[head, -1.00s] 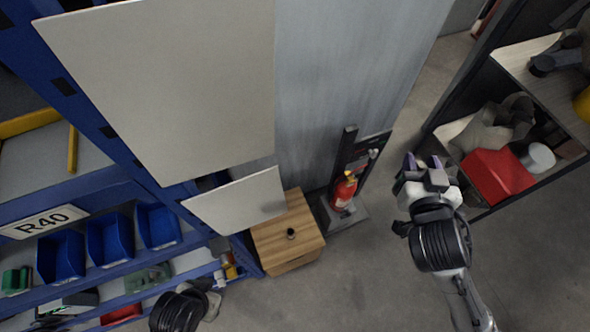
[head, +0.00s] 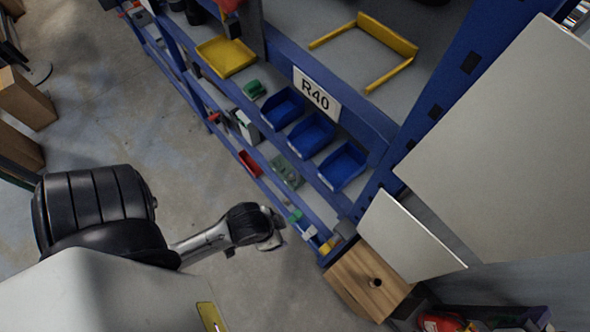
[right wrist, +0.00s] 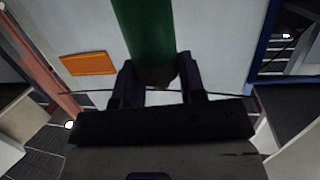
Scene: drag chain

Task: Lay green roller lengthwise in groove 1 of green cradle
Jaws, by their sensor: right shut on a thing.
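In the right wrist view, the green roller (right wrist: 145,30) is a long green bar running up from between the two dark fingers of my right gripper (right wrist: 158,80). The gripper is shut on it; its near end is in shadow. In the head view, my left gripper (head: 270,232) hangs over the floor beside the blue rack's lower shelves, with no object visible in it; its fingers are too small to read. A flat green piece (head: 286,171) lies on a lower shelf, and a smaller green block (head: 254,90) sits higher. I cannot tell whether either is the green cradle.
The blue rack holds blue bins (head: 312,134), a yellow tray (head: 226,56) and the R40 label (head: 317,93). A wooden cabinet (head: 365,280) and pale panels (head: 500,140) stand at its right. A red extinguisher (head: 438,321) is at the bottom edge.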

